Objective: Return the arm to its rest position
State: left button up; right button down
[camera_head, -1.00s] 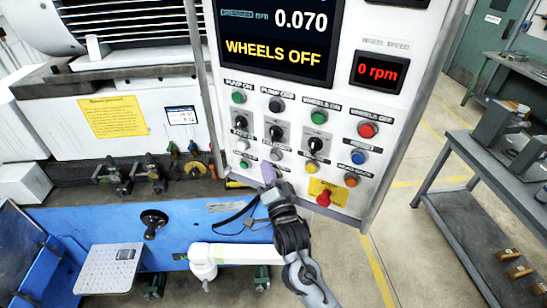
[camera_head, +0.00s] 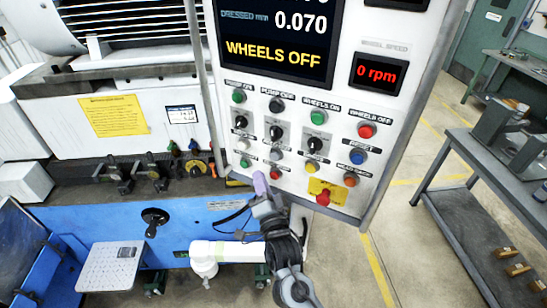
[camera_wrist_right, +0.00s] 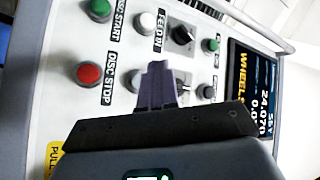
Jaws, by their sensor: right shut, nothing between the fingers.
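My right gripper (camera_head: 261,184) is shut and empty, its pale purple fingertips together. It is in front of the lower left edge of the control panel (camera_head: 345,95), just below a red button (camera_head: 276,174). In the right wrist view the closed fingers (camera_wrist_right: 157,80) point toward the panel face, between the red OSC STOP button (camera_wrist_right: 90,74) and some small dark knobs. I cannot tell the exact gap to the panel. My right arm (camera_head: 285,250) reaches up from the bottom of the head view. My left gripper is not in view.
The panel screen (camera_head: 275,50) reads WHEELS OFF, and the speed display (camera_head: 377,71) reads 0 rpm. A red knob on a yellow plate (camera_head: 323,197) sits low on the panel. A blue machine bed (camera_head: 120,218) lies left. A grey table (camera_head: 440,180) stands right, with open floor between.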

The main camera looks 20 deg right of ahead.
jog(key=s+d+f+n+g+y+p, duration=0.1)
jog(key=s+d+f+n+g+p, duration=0.2)
jog(key=s+f, duration=1)
jog(key=s+f+n+g+y, duration=0.1)
jog(key=s+f+n+g, duration=0.1)
jog(key=s+n+g, duration=0.4)
jog(key=s+f+n+g+p, duration=0.1)
jog(key=s+f+n+g, duration=0.2)
jog(key=s, duration=1.3)
jog(key=d+n+g, duration=0.1)
jog(key=n+g, duration=0.2)
jog(key=g, duration=0.1)
jog(key=shift+f+g+y, duration=0.2)
jog(key=shift+g+y, duration=0.2)
